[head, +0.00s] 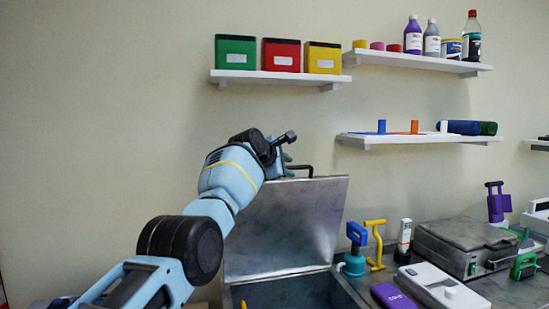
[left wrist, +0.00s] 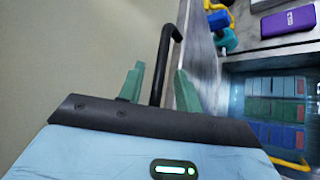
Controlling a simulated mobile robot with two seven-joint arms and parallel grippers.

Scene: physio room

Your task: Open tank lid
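The grey metal tank lid (head: 285,225) stands raised, nearly upright, at the back of the open tank (head: 290,293). Its black handle (head: 303,167) is at the lid's top edge. My left gripper (head: 288,160) is at this handle, partly hidden behind my own wrist in the head view. In the left wrist view, the green fingers of my left gripper (left wrist: 160,85) stand apart on either side of the black handle (left wrist: 164,62), with gaps visible. The tank's inside (left wrist: 270,110) also shows there, holding several coloured packs. My right gripper is not in view.
A teal and blue pump-like item (head: 355,250), a yellow T-shaped tool (head: 375,243) and a purple box (head: 392,296) stand right of the tank. Wall shelves (head: 280,77) with boxes and bottles hang above. The wall left of the lid is bare.

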